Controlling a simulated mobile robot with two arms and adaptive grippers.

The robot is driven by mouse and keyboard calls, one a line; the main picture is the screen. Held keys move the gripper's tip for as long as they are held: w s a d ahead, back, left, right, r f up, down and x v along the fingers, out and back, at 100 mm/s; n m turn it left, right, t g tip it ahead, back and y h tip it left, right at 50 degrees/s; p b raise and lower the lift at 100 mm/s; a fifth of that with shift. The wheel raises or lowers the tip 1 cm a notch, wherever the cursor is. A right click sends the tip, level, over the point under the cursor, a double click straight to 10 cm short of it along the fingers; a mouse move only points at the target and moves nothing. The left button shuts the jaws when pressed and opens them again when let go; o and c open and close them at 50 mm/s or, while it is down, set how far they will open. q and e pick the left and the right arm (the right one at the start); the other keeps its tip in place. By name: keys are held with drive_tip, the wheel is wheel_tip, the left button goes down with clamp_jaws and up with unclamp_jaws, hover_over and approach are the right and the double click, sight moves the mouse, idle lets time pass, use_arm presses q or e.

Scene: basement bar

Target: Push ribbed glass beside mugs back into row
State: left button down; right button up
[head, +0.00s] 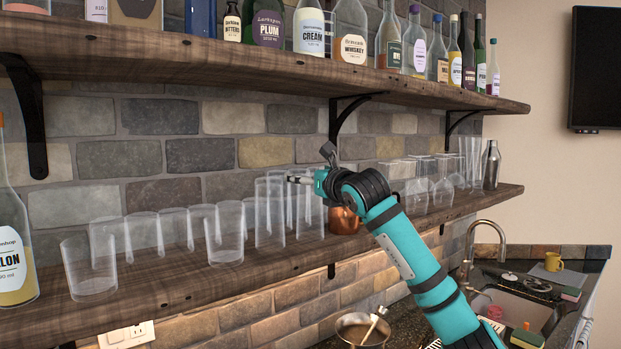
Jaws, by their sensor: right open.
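A copper mug (344,221) stands on the lower wooden shelf (180,284), partly hidden behind my right arm. Tall clear glasses stand just left of it; the closest one (311,213) is beside the mug, partly covered by my gripper. Another tall glass (270,222), with faint vertical lines, stands further left and nearer the front edge. I cannot tell clearly which glass is ribbed. My right gripper (309,168) is open above and in front of these glasses, its fingers pointing left and up. Contact with a glass cannot be made out. My left gripper is not in view.
Shorter clear tumblers (226,237) line the shelf to the left, and a bottle (14,255) stands at its left end. An upper shelf (250,48) with bottles hangs above. A sink lies below right.

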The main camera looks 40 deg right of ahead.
drive_tip(key=v, duration=1.2)
idle(0.6)
